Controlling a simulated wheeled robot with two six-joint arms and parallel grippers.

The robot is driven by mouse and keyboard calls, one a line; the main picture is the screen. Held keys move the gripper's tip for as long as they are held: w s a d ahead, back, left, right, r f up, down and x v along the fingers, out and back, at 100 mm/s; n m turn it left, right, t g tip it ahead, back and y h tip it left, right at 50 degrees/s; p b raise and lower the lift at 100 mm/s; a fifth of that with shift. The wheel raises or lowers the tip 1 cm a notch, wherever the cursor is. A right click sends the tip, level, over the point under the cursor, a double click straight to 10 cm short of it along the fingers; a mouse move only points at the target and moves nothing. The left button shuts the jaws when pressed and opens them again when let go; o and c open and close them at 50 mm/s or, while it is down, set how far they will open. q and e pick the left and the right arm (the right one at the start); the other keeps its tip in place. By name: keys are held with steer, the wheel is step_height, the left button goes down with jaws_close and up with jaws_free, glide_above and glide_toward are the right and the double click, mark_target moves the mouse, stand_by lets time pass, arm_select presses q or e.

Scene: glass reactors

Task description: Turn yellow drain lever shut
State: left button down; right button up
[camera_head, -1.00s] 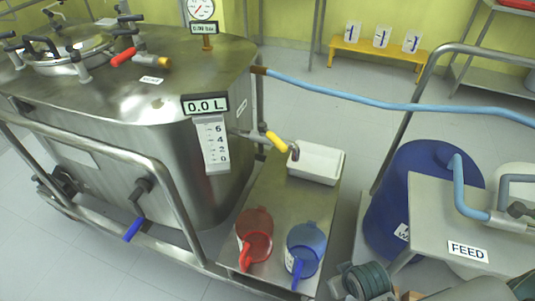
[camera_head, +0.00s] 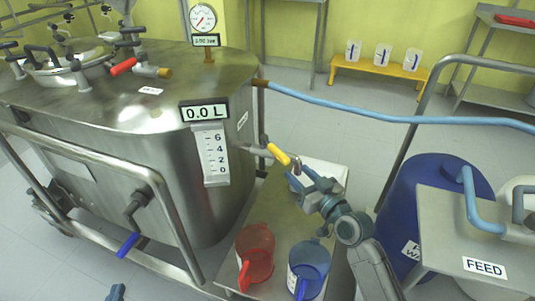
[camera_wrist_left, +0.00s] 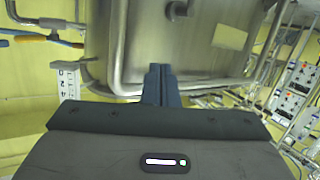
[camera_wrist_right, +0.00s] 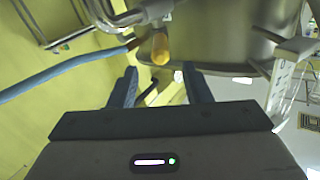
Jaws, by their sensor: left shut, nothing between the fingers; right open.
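The yellow drain lever (camera_head: 278,154) sits on the drain pipe at the right side of the steel tank (camera_head: 160,140). It points along the pipe toward the curved outlet. My right gripper (camera_head: 304,178) is open, just right of and below the lever, over the white tray (camera_head: 333,168). In the right wrist view the lever (camera_wrist_right: 160,48) appears end-on, ahead of my open fingers (camera_wrist_right: 160,85) and in line with the gap between them. No contact shows. My left gripper (camera_head: 117,291) is shut and empty low at the bottom left; its closed fingers (camera_wrist_left: 160,85) face the tank wall.
A red jug (camera_head: 256,254) and a blue jug (camera_head: 308,264) stand on the steel shelf below. A blue-handled valve (camera_head: 129,244) and the tank's frame rail are at left. A blue hose (camera_head: 390,117) crosses at right, above a blue drum (camera_head: 436,184).

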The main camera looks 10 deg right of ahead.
mark_target(278, 154)
steer(key=x, duration=0.9)
steer(key=shift+w+a+b, duration=0.1)
steer(key=shift+w+b, duration=0.1)
steer(key=shift+b, duration=0.1)
arm_select(q)
steer(key=shift+w+a+r+t, duration=0.1)
steer(key=shift+w+r+t, duration=0.2)
steer(key=shift+r, duration=0.2)
steer(key=shift+w+r+t, duration=0.2)
steer(key=shift+r+t, duration=0.15)
steer(key=shift+r, duration=0.2)
steer(key=shift+w+a+r+t, duration=0.1)
steer(key=shift+w+r+t, duration=0.2)
steer(key=shift+r, duration=0.2)
arm_select(e)
steer(key=shift+w+a, duration=0.15)
steer(key=shift+w, duration=0.4)
arm_select(q)
steer(key=shift+s, duration=0.1)
arm_select(e)
jaws_close()
